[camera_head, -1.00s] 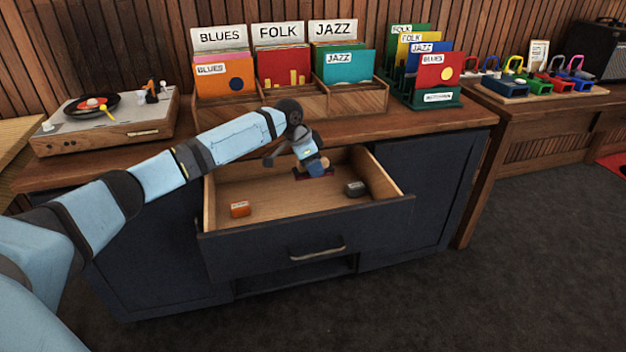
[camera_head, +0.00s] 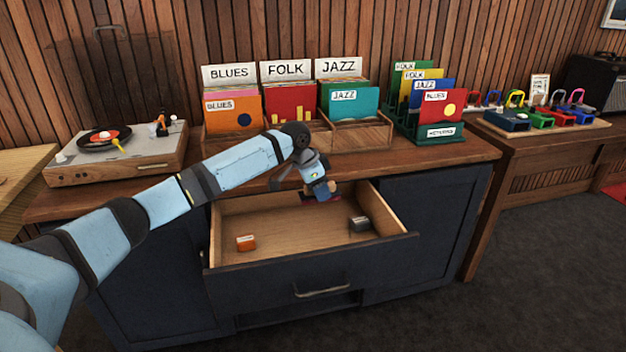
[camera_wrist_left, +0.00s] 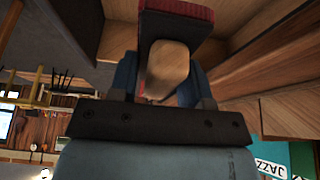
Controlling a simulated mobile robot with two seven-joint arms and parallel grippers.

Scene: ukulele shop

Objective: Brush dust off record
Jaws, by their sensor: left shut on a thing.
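The black record (camera_head: 92,143) with a red label lies on the turntable (camera_head: 130,163) at the left of the cabinet top. A small yellow piece lies across the record's edge. My left gripper (camera_head: 323,194) is shut on a brush, above the back part of the open drawer (camera_head: 270,253). The brush has a wooden handle (camera_wrist_left: 168,62) and a dark red pad (camera_wrist_left: 178,10), which show between the fingers in the left wrist view. In the head view the arm partly hides the brush. Any dust on the record is too small to tell.
In the drawer are an orange box (camera_head: 246,243) and a dark grey box (camera_head: 360,223). A wooden record bin (camera_head: 362,137) and a green record rack (camera_head: 438,132) stand behind on the cabinet top. The arm passes in front of the bin.

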